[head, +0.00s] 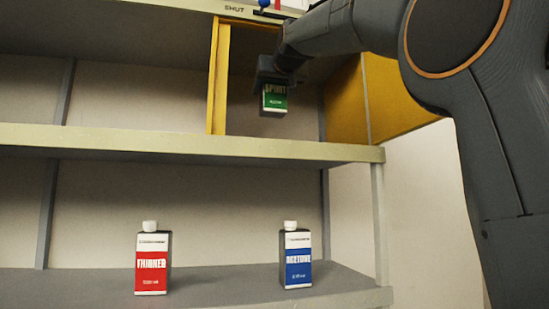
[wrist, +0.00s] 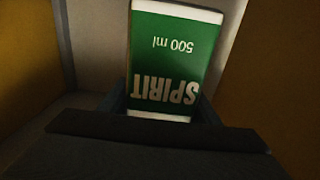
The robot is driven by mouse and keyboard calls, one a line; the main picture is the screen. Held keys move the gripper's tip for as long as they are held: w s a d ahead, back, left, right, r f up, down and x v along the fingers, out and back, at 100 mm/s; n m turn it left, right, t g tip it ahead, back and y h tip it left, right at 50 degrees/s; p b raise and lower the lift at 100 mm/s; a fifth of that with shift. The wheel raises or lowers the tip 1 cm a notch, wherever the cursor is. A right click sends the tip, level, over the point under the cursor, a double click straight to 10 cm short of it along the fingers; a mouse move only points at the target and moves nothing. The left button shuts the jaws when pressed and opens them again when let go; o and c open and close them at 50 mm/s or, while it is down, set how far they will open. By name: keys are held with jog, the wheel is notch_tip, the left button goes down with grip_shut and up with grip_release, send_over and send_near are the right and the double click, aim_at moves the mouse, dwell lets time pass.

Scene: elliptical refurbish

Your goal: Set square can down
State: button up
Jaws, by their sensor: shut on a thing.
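The square can (head: 275,102) has a green label reading SPIRIT. It is held inside the yellow-walled compartment on the upper shelf, and its base appears a little above the shelf board (head: 270,146). My gripper (head: 274,78) is shut on its upper part from above and hides its top. In the wrist view the can (wrist: 176,60) shows its green label upside down, with SPIRIT and 500 ml readable. My gripper's dark jaws (wrist: 160,120) lie at its near end. Whether the base touches the shelf is hard to tell.
Yellow panels (head: 219,75) and (head: 362,105) a yellow right wall bound the compartment. A red-labelled thinner bottle (head: 152,262) and a blue-labelled acetone bottle (head: 296,258) stand on the lower shelf. The upper shelf left of the divider is clear.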

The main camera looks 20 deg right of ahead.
notch_tip(320, 180, down, 10)
jog(key=shift+w+r+b, duration=0.1)
jog(key=shift+r+b, duration=0.05)
jog(key=shift+b, duration=0.4)
jog(key=o, duration=1.5)
jog(key=shift+f, duration=0.2)
jog(key=shift+c, duration=0.2)
